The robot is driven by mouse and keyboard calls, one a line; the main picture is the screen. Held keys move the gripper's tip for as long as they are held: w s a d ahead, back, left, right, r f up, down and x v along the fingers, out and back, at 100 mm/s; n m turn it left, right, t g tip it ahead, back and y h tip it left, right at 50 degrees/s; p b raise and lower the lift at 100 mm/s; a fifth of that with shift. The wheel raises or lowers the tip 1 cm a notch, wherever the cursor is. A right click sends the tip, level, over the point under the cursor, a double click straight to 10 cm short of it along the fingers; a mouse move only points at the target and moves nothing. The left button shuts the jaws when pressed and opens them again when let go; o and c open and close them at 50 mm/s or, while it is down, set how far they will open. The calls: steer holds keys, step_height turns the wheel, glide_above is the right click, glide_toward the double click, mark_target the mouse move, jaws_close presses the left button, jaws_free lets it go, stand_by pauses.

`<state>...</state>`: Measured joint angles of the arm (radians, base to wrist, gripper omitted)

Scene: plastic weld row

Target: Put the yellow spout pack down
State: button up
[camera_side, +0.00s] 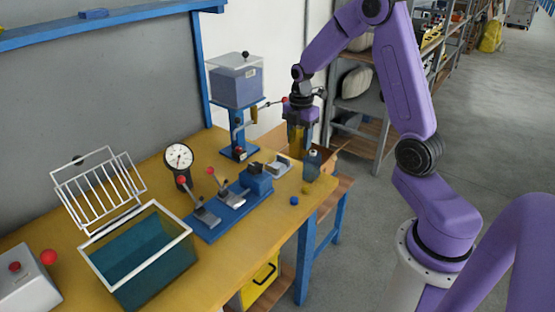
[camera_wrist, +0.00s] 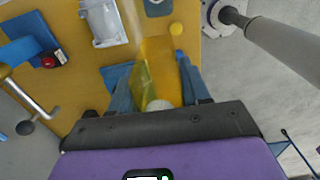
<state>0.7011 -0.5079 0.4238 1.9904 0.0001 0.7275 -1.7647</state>
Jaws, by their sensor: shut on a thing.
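The yellow spout pack (camera_wrist: 158,62) is a see-through amber pouch. It hangs between the blue fingers of my gripper (camera_wrist: 158,86) in the wrist view, with a pale round part close to the palm. In the side view my gripper (camera_side: 299,128) points down at the far right end of the yellow bench, and the pack (camera_side: 296,140) shows partly between its fingers. The gripper is shut on the pack. The fingers hide part of it, and I cannot tell whether its lower end touches the bench.
A grey-blue pouch (camera_side: 312,165) stands near the bench's right edge. A blue stand with a clear hopper (camera_side: 236,82) and red-knobbed lever (camera_side: 284,100) rises left of my gripper.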

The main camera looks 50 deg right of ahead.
steer(key=shift+w+d+f, duration=0.65)
steer(key=shift+w+f, duration=1.2)
steer(key=shift+f, duration=0.15)
steer(key=shift+w+d+f, duration=0.6)
steer(key=shift+w+f, duration=1.3)
steer(key=shift+f, duration=0.1)
steer(key=shift+w+d+f, duration=0.65)
steer(key=shift+w+f, duration=1.2)
steer(key=shift+f, duration=0.15)
steer(key=shift+f, duration=0.15)
steer(key=o, duration=1.1)
steer(key=shift+c, duration=0.2)
